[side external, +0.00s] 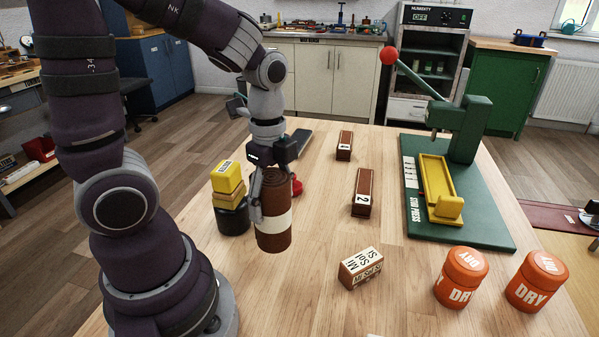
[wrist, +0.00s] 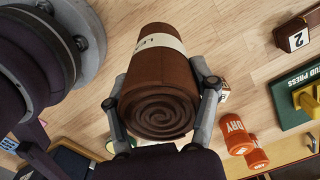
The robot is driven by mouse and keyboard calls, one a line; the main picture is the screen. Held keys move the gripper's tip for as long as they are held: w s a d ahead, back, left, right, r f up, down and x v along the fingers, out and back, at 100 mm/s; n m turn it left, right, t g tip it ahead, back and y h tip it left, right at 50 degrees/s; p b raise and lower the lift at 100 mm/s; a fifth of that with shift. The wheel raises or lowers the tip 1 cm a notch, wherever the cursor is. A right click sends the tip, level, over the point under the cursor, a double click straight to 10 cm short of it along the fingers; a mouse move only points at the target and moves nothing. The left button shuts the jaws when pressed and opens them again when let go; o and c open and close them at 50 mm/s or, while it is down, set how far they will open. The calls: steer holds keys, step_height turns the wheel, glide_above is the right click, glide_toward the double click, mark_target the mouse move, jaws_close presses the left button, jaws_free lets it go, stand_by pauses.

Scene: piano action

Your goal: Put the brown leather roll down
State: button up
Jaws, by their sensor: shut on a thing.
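The brown leather roll (side external: 273,220) is a thick upright cylinder with a cream label band around it. My gripper (side external: 273,195) is shut on it, with a finger visible against its side. In the wrist view the roll (wrist: 160,85) sits between the two fingers (wrist: 160,95), its spiral end facing the camera. In the side view its lower end appears close to the tabletop (side external: 320,210); I cannot tell whether it touches. The far side of the roll is hidden.
Brown blocks numbered 1 (side external: 344,146) and 2 (side external: 362,193), a labelled block (side external: 361,268), two orange DRY jars (side external: 461,278) and the green stud press (side external: 470,205) stand rightward.

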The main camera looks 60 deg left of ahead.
steer(key=w+d+r+n, duration=0.1)
steer(key=w+n, duration=0.2)
steer(key=n, duration=0.1)
steer(key=w+d+r+n, duration=0.1)
steer(key=w+r+n, duration=0.1)
steer(key=w+n, duration=0.2)
steer(key=w+d+r+n, duration=0.1)
steer(key=w+n, duration=0.2)
steer(key=n, duration=0.1)
steer(key=shift+w+r, duration=0.25)
steer(key=s+d+f+n, duration=0.1)
steer(key=s+d, duration=0.2)
steer(key=d, duration=0.3)
steer(key=s+d+f, duration=0.1)
steer(key=s+d, duration=0.2)
steer(key=d, duration=0.2)
steer(key=f, duration=0.3)
steer(key=s+f, duration=0.1)
steer(key=f, duration=0.1)
steer(key=d+f, duration=0.1)
steer(key=f, duration=0.2)
steer(key=shift+s+f, duration=0.3)
steer(key=shift+s, duration=0.05)
steer(key=o, duration=1.2)
steer(key=shift+f, duration=0.1)
